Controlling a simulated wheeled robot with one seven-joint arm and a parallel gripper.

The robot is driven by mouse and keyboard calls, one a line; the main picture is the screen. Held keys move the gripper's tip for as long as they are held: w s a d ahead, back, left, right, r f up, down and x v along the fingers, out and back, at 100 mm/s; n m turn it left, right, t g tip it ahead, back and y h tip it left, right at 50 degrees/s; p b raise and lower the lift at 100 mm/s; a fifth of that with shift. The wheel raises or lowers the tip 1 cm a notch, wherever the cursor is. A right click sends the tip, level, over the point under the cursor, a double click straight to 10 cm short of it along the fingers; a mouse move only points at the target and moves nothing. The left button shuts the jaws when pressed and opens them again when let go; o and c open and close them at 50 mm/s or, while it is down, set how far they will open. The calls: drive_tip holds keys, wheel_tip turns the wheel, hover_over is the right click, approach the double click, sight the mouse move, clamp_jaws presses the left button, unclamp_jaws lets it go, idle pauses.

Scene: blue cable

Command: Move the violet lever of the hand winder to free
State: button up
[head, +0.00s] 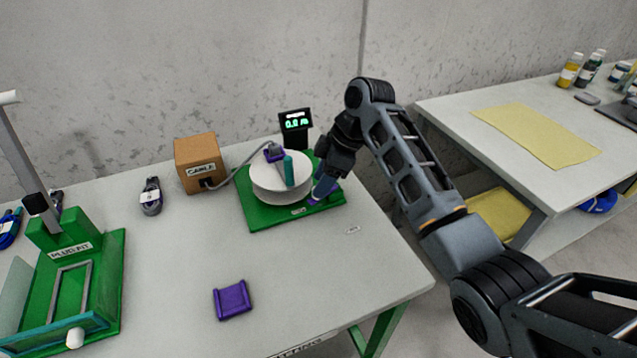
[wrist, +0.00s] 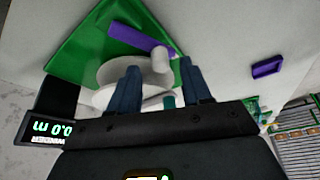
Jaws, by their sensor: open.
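The hand winder has a white drum (head: 281,178) with a teal crank handle (head: 289,170) on a green base plate (head: 262,217). Its violet lever (head: 313,203) shows at the right of the base, partly hidden by my gripper (head: 324,186). In the wrist view the violet lever (wrist: 141,39) is a long bar on the green plate (wrist: 75,62). A pale grey knob (wrist: 160,61) stands near the lever's right end. My gripper (wrist: 160,72) is open, its two fingers apart on either side of the knob and pointing at it. I cannot tell whether they touch it. The lever's label is unreadable.
A winder display (head: 295,121) reading about 0.0 m stands behind the drum. A cardboard cable box (head: 199,163) feeds a grey cable to the winder. A violet bracket (head: 232,300) lies at the front, and a green plug-fit fixture (head: 107,275) stands left. The table's middle is clear.

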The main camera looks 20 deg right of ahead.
drive_tip(key=shift+x, duration=1.15)
clamp_jaws()
